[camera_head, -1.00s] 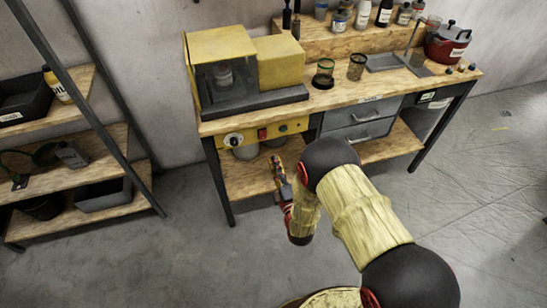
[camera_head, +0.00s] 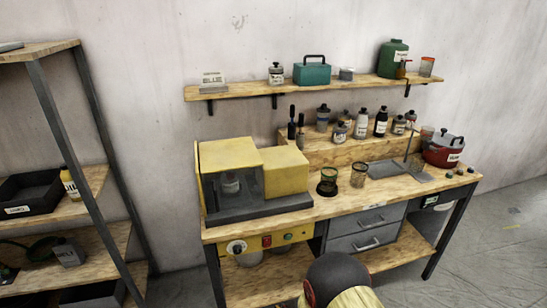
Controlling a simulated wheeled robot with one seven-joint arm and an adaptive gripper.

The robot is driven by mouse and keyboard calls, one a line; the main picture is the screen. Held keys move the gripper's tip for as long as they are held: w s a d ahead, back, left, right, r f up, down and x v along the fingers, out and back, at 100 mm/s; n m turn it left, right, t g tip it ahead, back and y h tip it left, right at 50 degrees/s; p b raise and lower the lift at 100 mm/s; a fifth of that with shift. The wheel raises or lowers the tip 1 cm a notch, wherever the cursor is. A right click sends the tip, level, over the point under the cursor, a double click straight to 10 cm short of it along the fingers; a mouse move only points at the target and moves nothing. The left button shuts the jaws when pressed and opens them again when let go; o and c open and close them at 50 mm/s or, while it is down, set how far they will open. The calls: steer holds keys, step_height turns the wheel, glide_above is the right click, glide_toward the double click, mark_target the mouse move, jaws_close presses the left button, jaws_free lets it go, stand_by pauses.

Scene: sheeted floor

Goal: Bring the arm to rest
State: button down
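My arm (camera_head: 345,285) shows only as a dark rounded joint and a piece of yellow sleeve at the bottom edge, in front of the workbench's lower part. My gripper is out of the picture, so its state does not show. The wooden workbench (camera_head: 345,205) stands against the wall, apart from the visible part of my arm as far as this view shows.
On the bench are a yellow machine (camera_head: 229,165), two dark cups, a grey tray (camera_head: 386,169) and a red pot (camera_head: 443,152). A wall shelf (camera_head: 310,91) holds a teal toolbox (camera_head: 312,72) and a green jug (camera_head: 392,60). A rack (camera_head: 88,175) stands left. Floor at right is clear.

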steer(key=s+d+r+m+g+h, duration=0.1)
steer(key=s+d+r+m+g, duration=0.3)
steer(key=s+r, duration=0.55)
steer(key=s+d+r+m+g+h, duration=0.1)
steer(key=s+d+r+m+g, duration=0.3)
steer(key=s+r, duration=0.55)
steer(key=s+d+r+m+g+h, duration=0.15)
steer(key=s+d+r+m, duration=0.35)
steer(key=r, duration=0.8)
steer(key=s+d+r+m+t, duration=0.1)
steer(key=r, duration=0.5)
steer(key=s+d+r+m+t, duration=0.1)
steer(key=s+r+t, duration=0.1)
steer(key=r, duration=0.4)
steer(key=shift+d+r, duration=0.3)
steer(key=shift+r, duration=0.05)
steer(key=shift+t, duration=0.25)
